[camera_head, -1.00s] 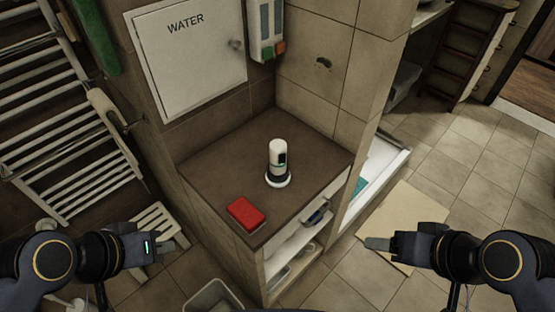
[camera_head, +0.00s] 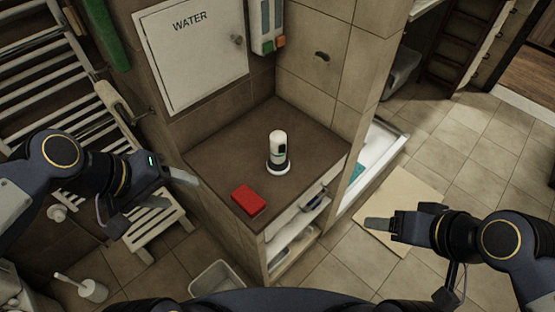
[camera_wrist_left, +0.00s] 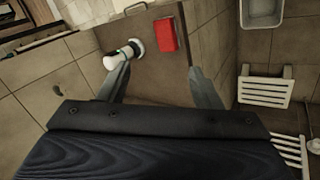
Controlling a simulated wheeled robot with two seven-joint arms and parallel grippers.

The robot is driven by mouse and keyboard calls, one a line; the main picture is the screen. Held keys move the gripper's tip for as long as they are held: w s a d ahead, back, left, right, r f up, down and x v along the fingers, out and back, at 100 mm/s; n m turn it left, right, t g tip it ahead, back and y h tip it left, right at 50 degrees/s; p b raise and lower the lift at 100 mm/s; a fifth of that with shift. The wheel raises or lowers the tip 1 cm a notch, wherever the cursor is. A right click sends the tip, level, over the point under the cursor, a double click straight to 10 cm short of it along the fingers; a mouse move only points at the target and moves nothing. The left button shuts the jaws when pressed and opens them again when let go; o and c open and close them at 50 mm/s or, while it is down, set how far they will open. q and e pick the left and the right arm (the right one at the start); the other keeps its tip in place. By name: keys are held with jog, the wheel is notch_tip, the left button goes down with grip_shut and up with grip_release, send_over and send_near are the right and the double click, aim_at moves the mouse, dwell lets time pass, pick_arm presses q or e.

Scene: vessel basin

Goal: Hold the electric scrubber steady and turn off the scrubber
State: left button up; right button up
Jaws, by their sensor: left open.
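The electric scrubber (camera_head: 278,150) is white with a dark band and stands upright on a round white base on the brown counter (camera_head: 215,165). It also shows in the left wrist view (camera_wrist_left: 122,54), beyond the left fingertip. My left gripper (camera_head: 182,176) is at the counter's left edge, apart from the scrubber. In the left wrist view its two fingers (camera_wrist_left: 156,75) are spread with nothing between them. My right gripper (camera_head: 380,224) is to the right of the counter, over the floor, away from the scrubber. Its finger gap cannot be made out.
A red sponge-like block (camera_head: 248,200) lies at the counter's front. Tiled walls with a white WATER panel (camera_head: 192,55) and a dispenser (camera_head: 267,25) rise behind it. A white stool (camera_head: 152,225) and a grey bin (camera_head: 216,280) stand at the left and front.

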pick_arm(q)
jog(key=o, duration=0.7)
jog(key=w+d+f+n+g+h+b, duration=0.1)
jog(key=w+d+f+n+h+b, duration=0.1)
jog(key=w, duration=0.7)
notch_tip(320, 180, down, 3)
jog(key=shift+d+r+n+g+b, duration=0.15)
jog(key=shift+n+g+b, duration=0.25)
jog(key=shift+n+b, duration=0.5)
jog(key=shift+o, duration=0.6)
jog(key=w+d+f+n+g+h+b, duration=0.1)
jog(key=w+d+f+n+h+b, duration=0.1)
jog(key=w+f, duration=0.2)
jog(key=shift+w, duration=0.6)
jog(key=n+g+h+b, duration=0.1)
jog(key=n+h+b, duration=0.4)
jog(key=n+b, duration=0.15)
send_near(270, 163)
jog(key=shift+d+r+n, duration=0.35)
jog(key=shift+d+r, duration=0.3)
jog(key=shift+r, duration=0.05)
jog(key=shift+w+d+f, duration=0.1)
jog(key=shift+d+f, duration=0.2)
jog(key=shift+d, duration=0.05)
jog(key=b+x, duration=0.2)
jog(key=x, duration=0.5)
jog(key=shift+d, duration=0.45)
jog(key=shift+x, duration=0.75)
jog(key=shift+c, duration=0.5)
